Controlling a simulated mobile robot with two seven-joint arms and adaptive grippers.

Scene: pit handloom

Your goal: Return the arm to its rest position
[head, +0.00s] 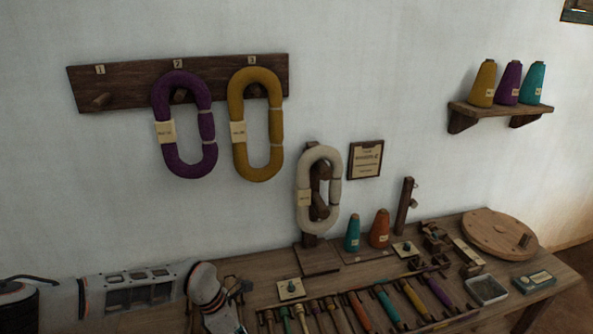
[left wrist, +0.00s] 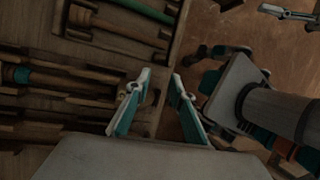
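My left arm (head: 140,290) comes in from the left along the front of the bench in the head view, its wrist low in the picture. In the left wrist view my left gripper (left wrist: 160,82) is open, its two teal-and-grey fingers apart with nothing between them. The fingers are over the edge of the wooden bench rack, beside rods with coloured handles. A grey and teal finger like part at the top right of the left wrist view seems to be my right gripper (left wrist: 287,13); its opening cannot be made out. The right arm is not in the head view.
A purple skein (head: 185,125) hangs on peg 2 and a mustard skein (head: 256,125) on peg 3; peg 1 (head: 98,101) is bare. A white skein (head: 319,190) hangs on a stand.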

